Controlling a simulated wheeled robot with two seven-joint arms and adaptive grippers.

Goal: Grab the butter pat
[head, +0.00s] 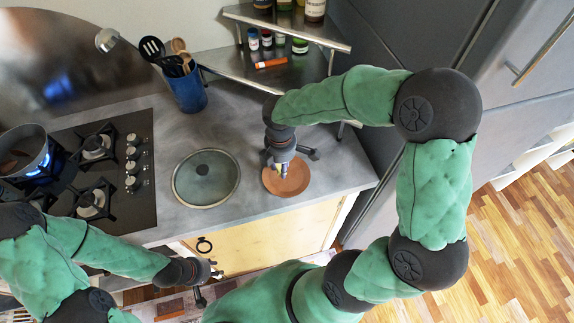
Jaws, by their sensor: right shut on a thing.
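The butter pat (284,173) is a small yellowish bit, mostly hidden between the fingers of my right gripper. My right gripper (282,167) points down over a round terracotta dish (296,185) on the counter and is shut on the pat. I cannot tell whether the pat still touches the dish. My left gripper (209,285) is open and empty, low in front of the counter, away from the dish.
A round glass lid (206,178) lies left of the dish. A gas hob (112,165) has a pan (22,150) over a lit flame at left. A blue utensil holder (186,92) and a metal shelf (240,66) with jars stand behind. Some counter between is clear.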

